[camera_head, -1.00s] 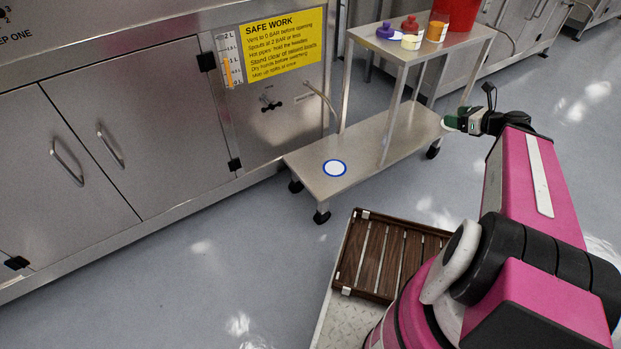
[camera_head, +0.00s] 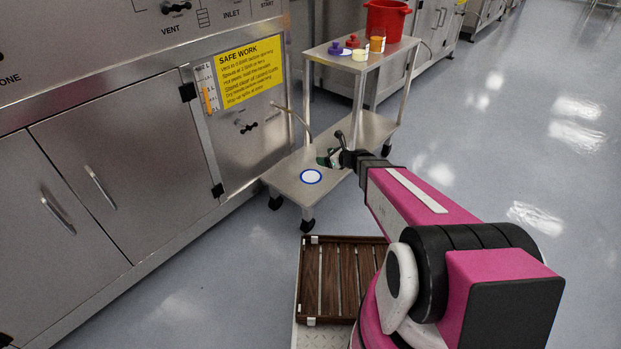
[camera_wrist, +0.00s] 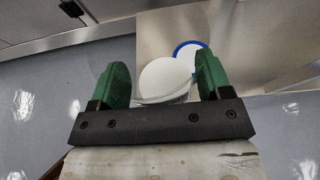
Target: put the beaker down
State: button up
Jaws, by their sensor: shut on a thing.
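My gripper (camera_head: 328,159) is over the lower shelf of the steel trolley, just beyond and to the right of a white disc with a blue rim (camera_head: 311,176). In the wrist view, the green fingers of my gripper (camera_wrist: 163,76) are shut on the beaker (camera_wrist: 163,82), which shows as a pale round shape with clear glass at its edge. The blue-rimmed disc also shows there (camera_wrist: 193,50), partly hidden behind the beaker. In the head view the beaker is too small and covered to make out.
The trolley's lower shelf (camera_head: 285,171) is otherwise bare at its near end. Its upper shelf holds a red bucket (camera_head: 386,20), a purple-topped vessel (camera_head: 336,48) and other small containers. A thin bent spout (camera_head: 296,117) reaches out from the steel cabinet beside the trolley.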

jog(key=w+a+f, duration=0.1)
jog(key=a+f, duration=0.5)
jog(key=f, duration=0.3)
jog(key=w+f, duration=0.2)
jog(key=w, duration=0.2)
jog(key=w+f, duration=0.2)
jog(key=w, duration=0.1)
jog(key=w+f, duration=0.2)
jog(key=w, duration=0.2)
jog(key=shift+w+a+f, duration=0.1)
jog(key=shift+w+f, duration=0.15)
jog(key=shift+w, duration=0.1)
jog(key=shift+s+f, duration=0.1)
jog(key=shift+f, duration=1.85)
jog(key=shift+f, duration=0.15)
jog(key=o, duration=0.9)
